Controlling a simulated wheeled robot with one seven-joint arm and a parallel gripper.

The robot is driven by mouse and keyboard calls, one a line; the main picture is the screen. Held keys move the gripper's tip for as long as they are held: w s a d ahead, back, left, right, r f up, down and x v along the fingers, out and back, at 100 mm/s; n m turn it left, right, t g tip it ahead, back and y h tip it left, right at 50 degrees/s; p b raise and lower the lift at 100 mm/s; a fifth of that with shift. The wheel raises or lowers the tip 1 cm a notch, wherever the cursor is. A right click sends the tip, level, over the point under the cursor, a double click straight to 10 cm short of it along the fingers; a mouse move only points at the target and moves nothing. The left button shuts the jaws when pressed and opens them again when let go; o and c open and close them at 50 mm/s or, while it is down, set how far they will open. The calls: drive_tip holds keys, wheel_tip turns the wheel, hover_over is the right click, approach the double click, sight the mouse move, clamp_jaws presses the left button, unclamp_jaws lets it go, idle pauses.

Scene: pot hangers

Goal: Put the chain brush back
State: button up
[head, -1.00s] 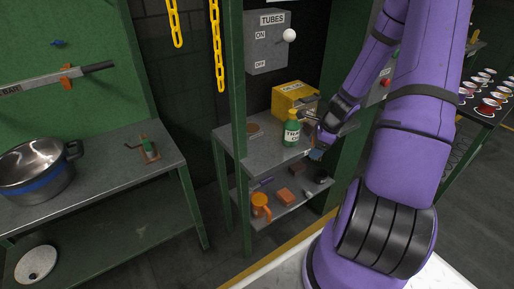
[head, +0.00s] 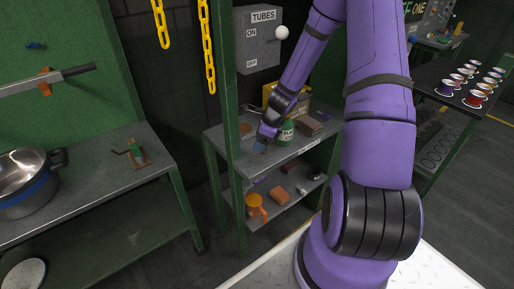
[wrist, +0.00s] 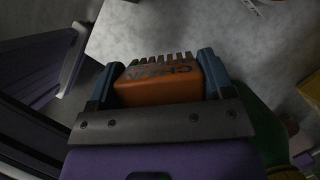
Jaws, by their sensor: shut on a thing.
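The chain brush (wrist: 155,87) is an orange block with dark lettering and a row of bristles along its far edge in the wrist view. My gripper (wrist: 157,72) is shut on it, with a blue finger at each side. In the head view my gripper (head: 261,146) is low over the left part of the shelf unit's grey top (head: 285,151), in front of and left of the green bottle (head: 286,135). The brush cannot be made out in the head view. Whether it touches the shelf top is unclear.
A yellow box (head: 297,104) stands behind the bottle, and a brown block (head: 310,126) lies right of it. A flat brown disc (head: 246,130) lies at the left beside a green post (head: 230,120). The lower shelf holds an orange mug (head: 255,206) and small blocks.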

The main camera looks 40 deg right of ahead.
drive_tip(key=shift+w+a+f, duration=0.1)
drive_tip(key=shift+w+a, duration=0.3)
drive_tip(key=shift+f, duration=1.7)
drive_tip(key=o, duration=0.8)
drive_tip(key=shift+o, duration=0.2)
drive_tip(key=v, duration=1.2)
drive_tip(key=shift+a, duration=0.1)
